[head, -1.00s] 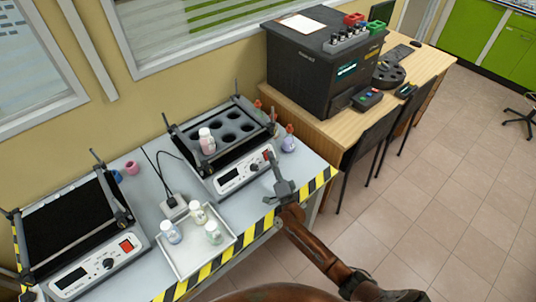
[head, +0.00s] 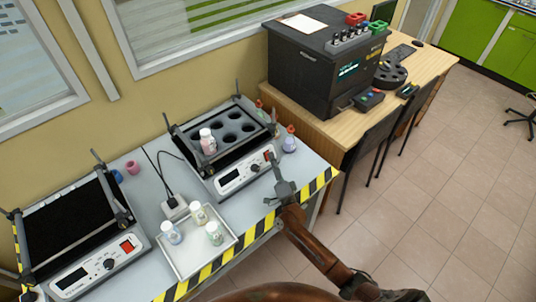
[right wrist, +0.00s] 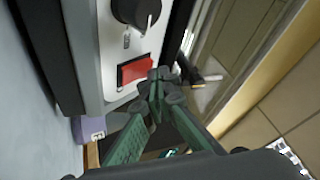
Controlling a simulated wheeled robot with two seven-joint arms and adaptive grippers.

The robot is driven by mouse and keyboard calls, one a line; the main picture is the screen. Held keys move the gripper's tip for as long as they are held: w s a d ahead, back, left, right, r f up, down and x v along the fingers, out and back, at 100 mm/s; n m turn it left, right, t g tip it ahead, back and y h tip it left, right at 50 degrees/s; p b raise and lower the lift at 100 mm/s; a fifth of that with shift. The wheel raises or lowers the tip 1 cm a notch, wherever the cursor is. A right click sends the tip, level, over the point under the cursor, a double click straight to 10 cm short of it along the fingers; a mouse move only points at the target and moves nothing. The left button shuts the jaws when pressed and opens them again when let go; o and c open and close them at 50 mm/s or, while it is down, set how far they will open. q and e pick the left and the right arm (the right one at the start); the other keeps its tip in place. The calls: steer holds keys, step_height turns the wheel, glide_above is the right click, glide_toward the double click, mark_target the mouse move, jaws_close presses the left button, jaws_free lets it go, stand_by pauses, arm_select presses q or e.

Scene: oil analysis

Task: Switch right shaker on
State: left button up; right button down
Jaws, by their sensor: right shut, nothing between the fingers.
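The right shaker (head: 222,186) stands on the grey bench, with a black holed rack on top and one pink-labelled bottle (head: 207,141) in it. Its front panel carries a display, a black knob (right wrist: 136,10) and a red rocker switch (right wrist: 134,70). My right gripper (head: 272,157) is at the switch end of this panel, shut and empty. In the right wrist view its closed fingertips (right wrist: 158,80) are at the right edge of the red switch. I cannot tell whether they touch it, or which way the switch is tipped. My left gripper is not in view.
The left shaker (head: 66,284) with its own red switch stands at the left. A white tray (head: 186,275) with 3 bottles lies between the shakers. A purple-toned flask (head: 289,143) stands right of the right shaker. A black machine (head: 310,85) sits on the wooden desk beyond.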

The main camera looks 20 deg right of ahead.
steer(key=shift+a, duration=0.3)
steer(key=s+p, duration=0.1)
steer(key=s+d+r+p, duration=0.1)
steer(key=s, duration=0.1)
steer(key=s+d+p, duration=0.1)
steer(key=shift+s+r, duration=0.15)
steer(key=shift+r, duration=0.25)
steer(key=shift+d, duration=0.1)
